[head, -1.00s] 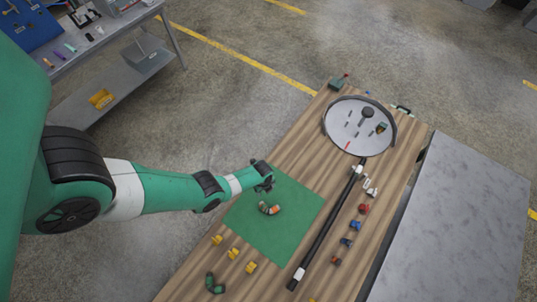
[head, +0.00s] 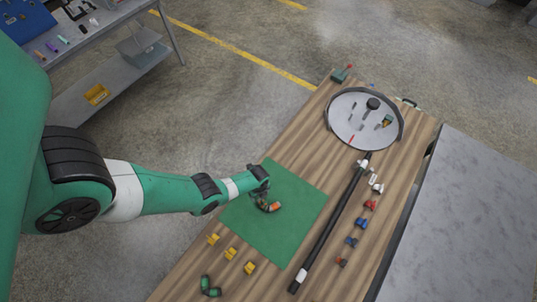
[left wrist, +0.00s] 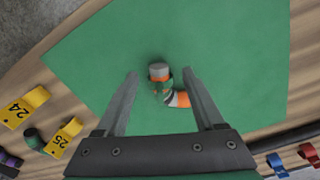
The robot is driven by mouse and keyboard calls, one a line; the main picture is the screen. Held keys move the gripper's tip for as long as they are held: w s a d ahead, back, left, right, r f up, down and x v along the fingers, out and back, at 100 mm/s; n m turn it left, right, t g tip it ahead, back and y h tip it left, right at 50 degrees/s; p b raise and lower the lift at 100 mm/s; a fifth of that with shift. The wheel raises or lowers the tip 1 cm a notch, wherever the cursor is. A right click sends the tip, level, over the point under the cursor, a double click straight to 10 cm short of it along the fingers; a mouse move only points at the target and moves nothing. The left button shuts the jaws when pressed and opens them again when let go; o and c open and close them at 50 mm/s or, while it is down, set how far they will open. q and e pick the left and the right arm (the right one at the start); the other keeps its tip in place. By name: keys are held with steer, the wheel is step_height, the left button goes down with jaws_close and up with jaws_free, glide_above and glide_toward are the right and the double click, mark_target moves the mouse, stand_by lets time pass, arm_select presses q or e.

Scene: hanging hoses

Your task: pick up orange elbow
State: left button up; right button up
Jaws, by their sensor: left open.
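The orange elbow (head: 270,206) lies on the green mat (head: 298,212), just beyond the end of my left arm in the head view. In the left wrist view the elbow (left wrist: 180,98) shows orange bands, a grey end and a dark green middle. My left gripper (left wrist: 161,75) is open, with one finger on each side of the elbow. In the head view my left gripper (head: 260,192) partly covers the elbow's near end. I cannot tell how high the fingers are above it. My right gripper is not in view.
Yellow numbered clips (head: 230,254) and a green-and-black elbow (head: 209,286) lie below the mat. A black rod (head: 330,222) lies to its right, with red and blue clips (head: 361,223) beyond. A round grey tray (head: 348,128) stands at the table's far end.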

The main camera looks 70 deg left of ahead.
arm_select(q)
steer(key=f+b, duration=0.2)
steer(key=f, duration=0.1)
steer(key=f+b, duration=0.1)
steer(key=shift+d+f, duration=0.2)
steer(key=shift+d, duration=0.15)
steer(key=shift+r, duration=0.15)
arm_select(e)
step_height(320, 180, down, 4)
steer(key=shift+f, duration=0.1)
arm_select(q)
jaws_close()
